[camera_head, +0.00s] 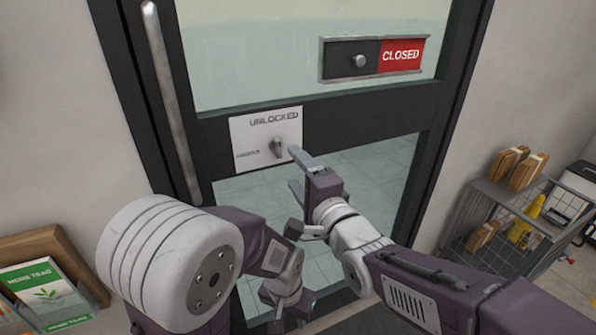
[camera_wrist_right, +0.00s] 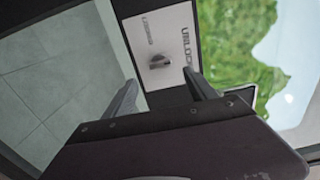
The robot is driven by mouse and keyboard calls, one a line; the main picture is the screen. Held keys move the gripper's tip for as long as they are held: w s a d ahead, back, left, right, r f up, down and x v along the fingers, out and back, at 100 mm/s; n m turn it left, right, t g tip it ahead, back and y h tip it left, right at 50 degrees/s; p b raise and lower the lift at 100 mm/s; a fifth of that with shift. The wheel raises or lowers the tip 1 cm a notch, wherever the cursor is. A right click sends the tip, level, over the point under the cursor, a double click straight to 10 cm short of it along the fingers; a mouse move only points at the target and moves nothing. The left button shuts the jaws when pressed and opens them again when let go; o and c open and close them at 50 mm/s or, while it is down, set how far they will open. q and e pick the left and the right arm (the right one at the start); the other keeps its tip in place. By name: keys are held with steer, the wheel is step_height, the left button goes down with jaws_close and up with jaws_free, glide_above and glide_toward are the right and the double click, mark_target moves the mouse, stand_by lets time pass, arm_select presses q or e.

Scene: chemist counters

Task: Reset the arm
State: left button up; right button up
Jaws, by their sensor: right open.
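My right gripper (camera_head: 296,171) is open and empty in front of the glass door, beside the lower right of the white lock plate (camera_head: 250,136). The plate reads UNLOCKED and has a small metal lock knob (camera_head: 277,147). In the right wrist view, the open right gripper (camera_wrist_right: 160,86) points towards the plate (camera_wrist_right: 165,26), with the knob (camera_wrist_right: 159,60) framed between the fingers and apart from them. My left arm comes in from the left, and its folded lower end (camera_head: 283,287) hangs low before the door. I cannot make out the left fingers' opening.
The dark-framed door (camera_head: 350,127) has a long vertical handle (camera_head: 172,105) on the left and a red CLOSED sign (camera_head: 401,55) with a sliding knob. A wire rack (camera_head: 500,228) with packages stands at the right. A wooden leaflet holder (camera_head: 42,243) is at the lower left.

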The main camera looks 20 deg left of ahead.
steer(key=w+d+f+m+t+h, duration=0.1)
steer(key=w+d+f+m+h, duration=0.2)
steer(key=d, duration=0.4)
steer(key=w+d+f+t+h, duration=0.1)
steer(key=w+d+h, duration=0.1)
steer(key=w+d, duration=0.45)
steer(key=w+d+f+m+t+h, duration=0.1)
steer(key=w+d+f+m+h, duration=0.15)
steer(key=d, duration=0.65)
steer(key=s+d+f+n+g+h, duration=0.25)
steer(key=d+f+h, duration=0.25)
steer(key=d+f, duration=0.6)
steer(key=s+d+f+n+g, duration=0.2)
steer(key=s+f+n+g, duration=0.25)
steer(key=s, duration=0.35)
steer(key=s+d+f+n+g+h, duration=0.1)
steer(key=s+d+f+n+g, duration=0.15)
steer(key=s+f, duration=0.35)
steer(key=s+d+f+n+g, duration=0.2)
steer(key=s+f+n+g, duration=0.2)
steer(key=s, duration=0.5)
step_height(320, 180, up, 24)
steer(key=p, duration=2.4)
steer(key=shift+w+r, duration=0.25)
steer(key=shift+w, duration=0.2)
